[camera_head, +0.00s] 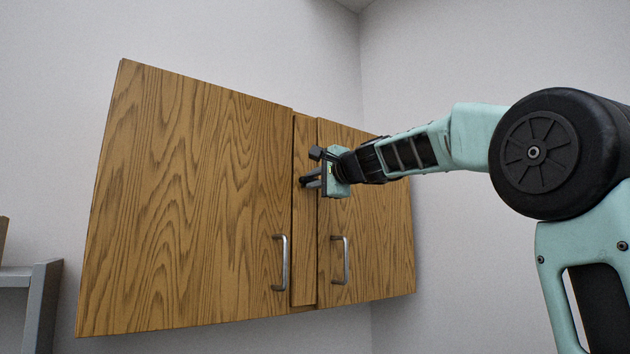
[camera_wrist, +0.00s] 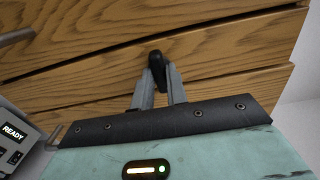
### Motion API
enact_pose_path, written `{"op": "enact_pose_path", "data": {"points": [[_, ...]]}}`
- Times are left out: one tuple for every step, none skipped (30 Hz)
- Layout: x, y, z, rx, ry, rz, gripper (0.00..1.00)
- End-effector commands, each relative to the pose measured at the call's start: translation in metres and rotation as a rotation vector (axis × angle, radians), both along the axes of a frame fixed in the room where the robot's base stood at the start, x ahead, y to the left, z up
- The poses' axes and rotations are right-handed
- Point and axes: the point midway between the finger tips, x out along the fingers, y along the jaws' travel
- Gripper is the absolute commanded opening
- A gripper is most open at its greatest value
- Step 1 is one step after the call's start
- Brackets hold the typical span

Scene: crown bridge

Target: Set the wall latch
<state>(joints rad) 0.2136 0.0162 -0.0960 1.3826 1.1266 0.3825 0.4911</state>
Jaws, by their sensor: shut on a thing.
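My gripper (camera_head: 309,168) is in front of the narrow middle strip of a wooden wall cabinet (camera_head: 190,200), well above the door handles. In the wrist view its two grey fingers (camera_wrist: 157,80) lean in toward each other and are shut on a small black part (camera_wrist: 156,60), which looks like the wall latch. That part stands at the wood near a dark seam. Its far side and its fixing are hidden. In the head view my gripper covers it, so its setting cannot be told.
Both cabinet doors look shut. A metal handle stands on the left door (camera_head: 280,263) and another on the right door (camera_head: 341,260). A grey frame (camera_head: 42,305) is at the lower left. Bare wall lies around the cabinet, with a room corner to its right.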

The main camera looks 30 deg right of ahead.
Motion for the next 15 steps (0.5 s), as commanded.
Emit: {"op": "enact_pose_path", "data": {"points": [[0.0002,0.0,-0.0008,0.002,0.001,0.001,0.0],[0.0002,0.0,-0.0009,0.002,0.001,0.001,0.0],[0.0002,0.0,-0.0009,0.002,0.001,0.001,0.23],[0.0002,0.0,-0.0008,0.002,0.001,0.001,0.31],[0.0002,-0.0001,-0.0008,0.002,0.001,0.001,0.36],[0.0002,-0.0001,-0.0008,0.001,0.001,0.0,0.36],[0.0002,-0.0001,-0.0007,0.001,0.001,0.0,0.36],[0.0001,-0.0001,-0.0007,0.001,0.001,0.0,0.36],[0.0001,-0.0001,-0.0006,0.001,0.001,0.0,0.36],[0.0001,-0.0001,-0.0006,0.001,0.001,0.0,0.36],[0.0001,-0.0001,-0.0005,0.001,0.001,0.0,0.36],[0.0,-0.0001,-0.0005,0.0,0.001,0.0,0.36],[-0.0004,-0.0001,-0.0005,0.0,0.0,0.0,0.36],[-0.0013,-0.0002,-0.0006,0.0,0.0,0.0,0.36],[-0.0032,-0.0003,-0.0007,0.0,0.0,0.0,0.36]]}}
